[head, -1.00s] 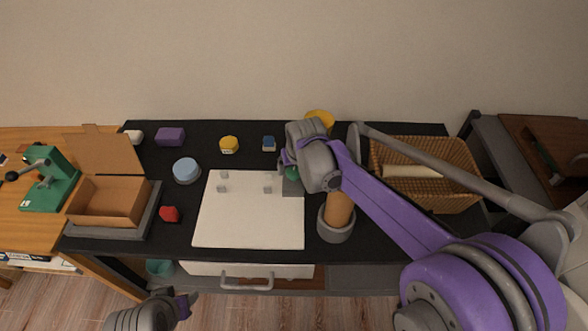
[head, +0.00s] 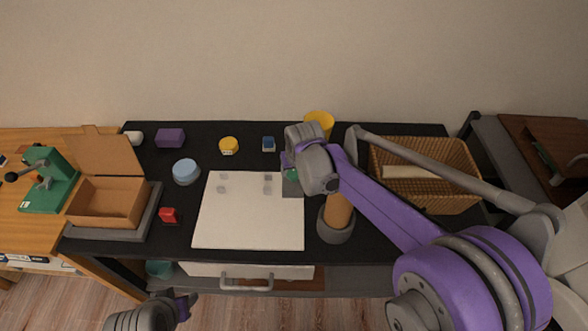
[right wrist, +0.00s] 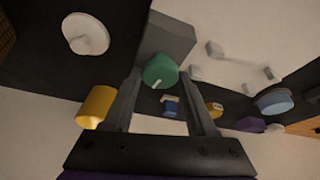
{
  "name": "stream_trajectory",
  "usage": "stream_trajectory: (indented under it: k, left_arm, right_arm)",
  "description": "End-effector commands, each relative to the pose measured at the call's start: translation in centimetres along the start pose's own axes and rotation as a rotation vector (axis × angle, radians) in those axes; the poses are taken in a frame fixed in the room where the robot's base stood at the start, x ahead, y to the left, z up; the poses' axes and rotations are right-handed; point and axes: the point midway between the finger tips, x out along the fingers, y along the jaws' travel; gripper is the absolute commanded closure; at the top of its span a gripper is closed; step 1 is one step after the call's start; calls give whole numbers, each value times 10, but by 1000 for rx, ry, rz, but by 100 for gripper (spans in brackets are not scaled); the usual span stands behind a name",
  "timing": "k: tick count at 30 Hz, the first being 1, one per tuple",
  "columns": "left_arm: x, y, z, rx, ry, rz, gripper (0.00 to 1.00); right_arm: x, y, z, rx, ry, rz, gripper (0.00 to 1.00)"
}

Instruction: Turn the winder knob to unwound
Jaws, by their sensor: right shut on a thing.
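The winder knob is a round green knob (right wrist: 160,70) with a pale mark near its edge, pointing down-left in the right wrist view. It sits on a grey block (right wrist: 172,38) beside the white board. In the head view the knob (head: 290,173) is largely hidden by my right gripper (head: 290,171). In the wrist view the two fingers of my right gripper (right wrist: 161,76) stand on either side of the knob, shut on it. My left gripper (head: 182,303) is low at the left, away from the table; its jaws are too unclear to read.
The white board (head: 245,230) bears several small grey blocks. A yellow cup (head: 319,119), an orange cylinder in a grey holder (head: 336,232) and a wicker basket (head: 445,203) stand close to my right arm. An open cardboard box (head: 105,207) is at left.

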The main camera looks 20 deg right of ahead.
Motion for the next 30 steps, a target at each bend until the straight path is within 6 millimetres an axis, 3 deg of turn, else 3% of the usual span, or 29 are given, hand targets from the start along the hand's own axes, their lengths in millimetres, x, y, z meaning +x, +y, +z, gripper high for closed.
stream_trajectory:
  k: [17,18,23,30]
  left_arm:
    - [0,0,0,0,0,0,50]
    - [0,0,0,0,0,0,50]
    - [0,0,0,0,0,0,50]
    - [0,0,0,0,0,0,50]
  right_arm:
    - [0,1,0,-127,0,-52,99]
    - [0,1,0,-126,0,-51,40]
    - [0,1,0,-126,0,-51,14]
    - [0,1,0,-125,0,-52,14]
